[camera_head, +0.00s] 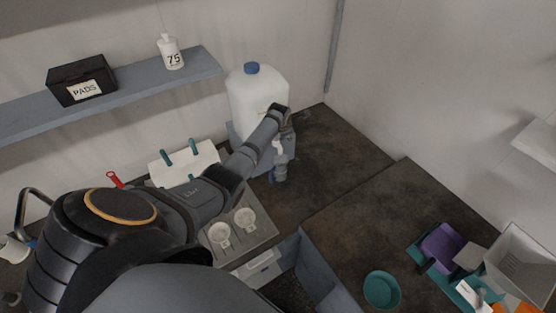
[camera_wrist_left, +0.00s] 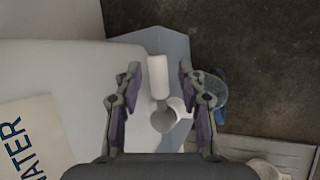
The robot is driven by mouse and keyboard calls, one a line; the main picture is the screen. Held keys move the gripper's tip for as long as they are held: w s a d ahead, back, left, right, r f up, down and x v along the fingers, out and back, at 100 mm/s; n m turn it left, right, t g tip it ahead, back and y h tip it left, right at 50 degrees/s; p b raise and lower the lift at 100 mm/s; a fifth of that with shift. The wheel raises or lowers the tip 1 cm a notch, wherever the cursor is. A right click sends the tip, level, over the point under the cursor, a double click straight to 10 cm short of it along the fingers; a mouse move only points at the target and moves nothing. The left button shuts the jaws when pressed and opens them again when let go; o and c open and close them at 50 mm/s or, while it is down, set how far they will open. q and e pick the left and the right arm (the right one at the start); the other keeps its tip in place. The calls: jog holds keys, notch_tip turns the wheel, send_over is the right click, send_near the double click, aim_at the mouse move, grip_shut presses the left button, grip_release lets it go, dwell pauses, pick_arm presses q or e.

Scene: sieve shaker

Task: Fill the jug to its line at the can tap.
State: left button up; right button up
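The white water can (camera_head: 250,95) with a blue cap stands in the back corner on a blue-grey stand (camera_head: 236,135). Its side and "WATER" label (camera_wrist_left: 22,140) fill the left of the left wrist view. The white tap (camera_wrist_left: 158,75) shows there between the fingers of my left gripper (camera_wrist_left: 159,68), which is open with a gap on both sides. In the head view this gripper (camera_head: 287,116) is at the can's front, above the tap (camera_head: 278,146). The clear jug (camera_wrist_left: 213,90) is beside the right finger, partly hidden; its water level and line cannot be seen. My right gripper is not in view.
A shelf (camera_head: 130,98) holds a black PADS box (camera_head: 82,80) and a white bottle (camera_head: 170,52). A tray with white round dishes (camera_head: 222,234) lies below my arm. A teal bowl (camera_head: 381,289) and a purple container (camera_head: 441,247) stand at right. The dark bench right of the can is clear.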

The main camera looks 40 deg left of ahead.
pick_arm(q)
jog(key=shift+w+r, duration=0.1)
jog(key=shift+w, duration=0.1)
jog(key=shift+s+d+r, duration=0.1)
jog(key=shift+s+r, duration=0.1)
jog(key=shift+r, duration=0.3)
jog(key=v, duration=1.1)
jog(key=shift+s+f, duration=0.1)
jog(key=shift+s, duration=0.05)
